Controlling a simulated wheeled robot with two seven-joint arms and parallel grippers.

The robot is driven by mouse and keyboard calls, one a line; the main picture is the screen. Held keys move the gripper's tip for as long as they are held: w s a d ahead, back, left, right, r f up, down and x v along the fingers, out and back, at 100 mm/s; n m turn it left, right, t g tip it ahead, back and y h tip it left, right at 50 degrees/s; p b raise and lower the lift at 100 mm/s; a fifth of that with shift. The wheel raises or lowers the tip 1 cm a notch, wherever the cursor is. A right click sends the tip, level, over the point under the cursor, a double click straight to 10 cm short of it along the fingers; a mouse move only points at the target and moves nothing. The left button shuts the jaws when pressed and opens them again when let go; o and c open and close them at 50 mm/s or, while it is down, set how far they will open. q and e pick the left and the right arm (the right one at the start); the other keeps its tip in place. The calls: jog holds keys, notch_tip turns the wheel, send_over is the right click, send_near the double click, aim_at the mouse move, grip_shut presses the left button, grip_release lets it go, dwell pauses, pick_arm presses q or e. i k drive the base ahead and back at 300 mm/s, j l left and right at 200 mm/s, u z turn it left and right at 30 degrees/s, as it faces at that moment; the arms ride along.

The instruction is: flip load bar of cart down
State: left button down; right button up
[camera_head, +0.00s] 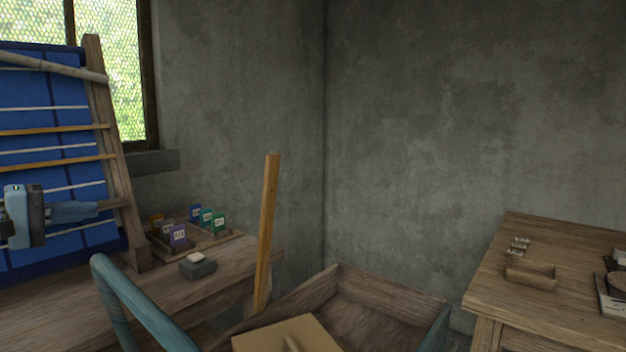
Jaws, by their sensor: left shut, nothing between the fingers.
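The cart (375,322) is at the bottom centre, a wooden tray with blue metal tubing, cut off by the lower edge. A light wooden bar (267,230) stands nearly upright at its left side and looks like the load bar; its lower end is hidden behind the cart. A blue curved tube (130,300) rises left of the cart. My left gripper (93,208) is at the far left, in front of the loom, shut and empty, well to the left of the bar and apart from it. My right gripper is not in view.
The loom (104,130) with blue cloth stands at left on a wooden bench (225,270) holding small labelled cards (207,218) and a grey block (198,266). A tan box (285,335) sits in the cart. A wooden table (540,265) is at right.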

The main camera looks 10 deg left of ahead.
aim_at(271, 171)
jog(key=j+z, duration=0.35)
jog(key=k+j+z, duration=0.1)
jog(key=j+z, duration=0.25)
jog(key=j, duration=0.2)
jog(key=k+j+z, duration=0.15)
jog(key=j+z, duration=0.2)
jog(key=k+j+z, duration=0.2)
jog(key=j+z, duration=0.15)
jog(key=j, duration=0.1)
